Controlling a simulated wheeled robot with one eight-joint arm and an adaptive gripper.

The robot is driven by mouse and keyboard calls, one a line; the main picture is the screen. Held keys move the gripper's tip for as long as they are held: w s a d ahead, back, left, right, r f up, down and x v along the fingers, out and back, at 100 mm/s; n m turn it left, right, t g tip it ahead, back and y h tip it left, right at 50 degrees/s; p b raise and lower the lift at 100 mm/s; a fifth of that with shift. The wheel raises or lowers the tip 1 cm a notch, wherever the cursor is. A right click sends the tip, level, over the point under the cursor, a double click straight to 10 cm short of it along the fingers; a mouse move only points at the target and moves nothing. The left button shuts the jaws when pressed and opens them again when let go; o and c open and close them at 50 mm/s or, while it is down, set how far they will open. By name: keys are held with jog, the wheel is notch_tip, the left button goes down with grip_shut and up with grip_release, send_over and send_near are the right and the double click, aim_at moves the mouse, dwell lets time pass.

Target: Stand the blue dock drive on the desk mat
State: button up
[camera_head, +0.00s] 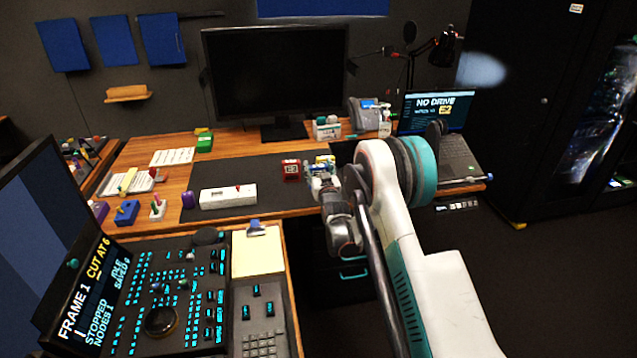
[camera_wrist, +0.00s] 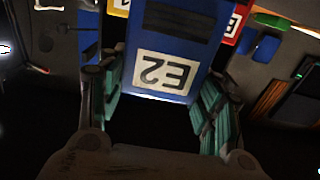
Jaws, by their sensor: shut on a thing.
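In the wrist view my gripper (camera_wrist: 155,110) is shut on the blue dock drive (camera_wrist: 170,40), whose white label reads E2 and appears upside down there. The teal fingers sit on both sides of it. In the head view my gripper (camera_head: 322,178) is over the right part of the dark desk mat (camera_head: 240,173), and it mostly hides the drive. I cannot tell whether the drive touches the mat. The laptop (camera_head: 437,112) screen reads NO DRIVE and E2.
A red drive (camera_head: 290,169) stands on the mat just left of my gripper, and a yellow one (camera_head: 325,159) is close behind it. The monitor (camera_head: 277,75) stands behind. The mat's middle left is clear.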

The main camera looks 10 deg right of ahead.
notch_tip(320, 180, down, 4)
jog(key=shift+f+b, duration=0.15)
jog(key=shift+b, duration=0.65)
jog(key=o, duration=1.2)
